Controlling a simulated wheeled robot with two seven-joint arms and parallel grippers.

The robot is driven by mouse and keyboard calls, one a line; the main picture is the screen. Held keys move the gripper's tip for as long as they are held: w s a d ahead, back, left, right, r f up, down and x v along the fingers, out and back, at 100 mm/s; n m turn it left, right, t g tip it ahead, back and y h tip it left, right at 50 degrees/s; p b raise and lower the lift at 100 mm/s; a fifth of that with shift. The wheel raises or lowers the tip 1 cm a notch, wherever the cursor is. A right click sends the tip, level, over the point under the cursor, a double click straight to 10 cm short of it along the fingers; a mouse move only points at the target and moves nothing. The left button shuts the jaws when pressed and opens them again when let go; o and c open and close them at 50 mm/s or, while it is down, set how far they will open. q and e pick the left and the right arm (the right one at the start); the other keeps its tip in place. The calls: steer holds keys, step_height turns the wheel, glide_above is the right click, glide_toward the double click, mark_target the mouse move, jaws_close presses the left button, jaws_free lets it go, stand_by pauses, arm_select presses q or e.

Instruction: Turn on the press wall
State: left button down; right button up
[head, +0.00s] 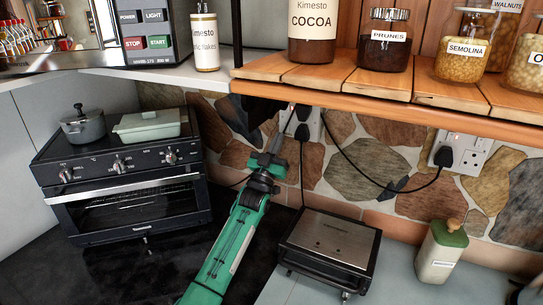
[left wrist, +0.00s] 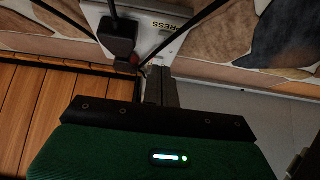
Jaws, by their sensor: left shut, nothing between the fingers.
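The press wall socket (head: 314,124) is a white plate on the stone wall under the wooden shelf. In the left wrist view the plate (left wrist: 172,27) carries the label "PRESS" and a black plug (left wrist: 118,36). A small red spot (left wrist: 135,60), likely on its switch, shows beside the plug. My left gripper (head: 285,122) is at the socket in the head view, partly hidden in shadow below the shelf. In the left wrist view its fingers (left wrist: 157,72) are shut and empty, close to the plate by the red spot. I cannot tell whether they touch it. My right gripper is not in view.
A black press with a steel top (head: 334,238) stands below the socket. Dark cables hang along the wall. Another socket (head: 461,151) is at the right. The wooden shelf (head: 420,92) with jars overhangs the wall. An oven (head: 121,181) stands left, a bottle (head: 441,252) right.

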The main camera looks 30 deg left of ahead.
arm_select(q)
steer(key=w, duration=0.1)
steer(key=w+f+b, duration=0.1)
steer(key=shift+w, duration=0.35)
steer(key=shift+w+a+r, duration=0.1)
steer(key=shift+w, duration=0.1)
steer(key=shift+b, duration=0.45)
steer(key=shift+w+f+t+b, duration=0.25)
steer(key=shift+f+t+b, duration=0.1)
steer(key=shift+b, duration=0.8)
steer(key=shift+r+p, duration=0.25)
steer(key=shift+p, duration=0.1)
glide_toward(286, 130)
steer(key=shift+s+f+b, duration=0.3)
steer(key=shift+s+b, duration=0.05)
steer(key=shift+r, duration=0.1)
